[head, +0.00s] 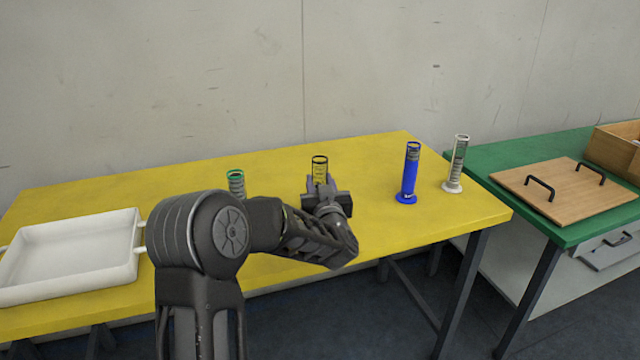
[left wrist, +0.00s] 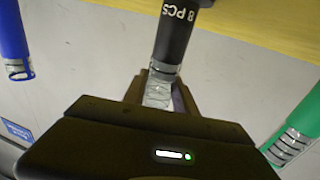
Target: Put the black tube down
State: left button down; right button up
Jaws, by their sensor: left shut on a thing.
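My left gripper (head: 323,190) is shut around the black tube (head: 320,168), whose black-rimmed top sticks up above the fingers over the yellow table. The tube looks about upright. Its lower part is hidden behind my gripper and arm, so I cannot tell whether its base touches the table. In the left wrist view the black tube (left wrist: 174,40), with white lettering, shows between the fingers of my gripper (left wrist: 160,92). My right gripper is not in view.
On the yellow table (head: 90,205), a green tube (head: 236,183) stands left, partly behind my arm. A blue tube (head: 410,172) and a white tube (head: 457,162) stand right. A white tray (head: 70,257) lies far left. A green table (head: 490,152) adjoins at right.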

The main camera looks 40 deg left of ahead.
pick_arm(q)
jog(key=c, duration=1.5)
grip_release()
jog(key=shift+f, duration=0.1)
jog(key=o, duration=0.5)
jog(key=shift+r, duration=0.2)
jog(key=v, duration=1.2)
